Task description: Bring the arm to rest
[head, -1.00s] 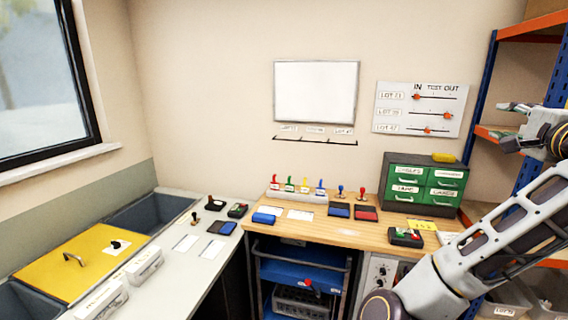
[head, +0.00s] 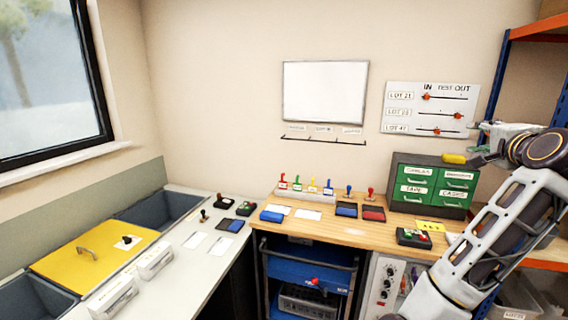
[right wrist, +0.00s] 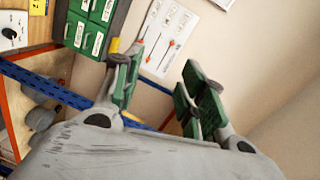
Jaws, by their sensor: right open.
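My right arm rises at the right side of the head view, with its wrist bent in front of the shelf rack. My right gripper (head: 482,143) is at the arm's end, pointing left, above and near the green drawer cabinet (head: 433,185). In the right wrist view the right gripper (right wrist: 160,88) shows its two green-padded fingers spread apart, with nothing between them. The cabinet also shows there at the upper left (right wrist: 90,22). My left gripper is in neither view.
The wooden bench (head: 340,228) holds stamps, ink pads and cards. A lot board (head: 430,108) and a whiteboard (head: 325,91) hang on the wall. An orange and blue shelf rack (head: 540,28) stands at right. A yellow lid (head: 75,268) covers part of the left counter.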

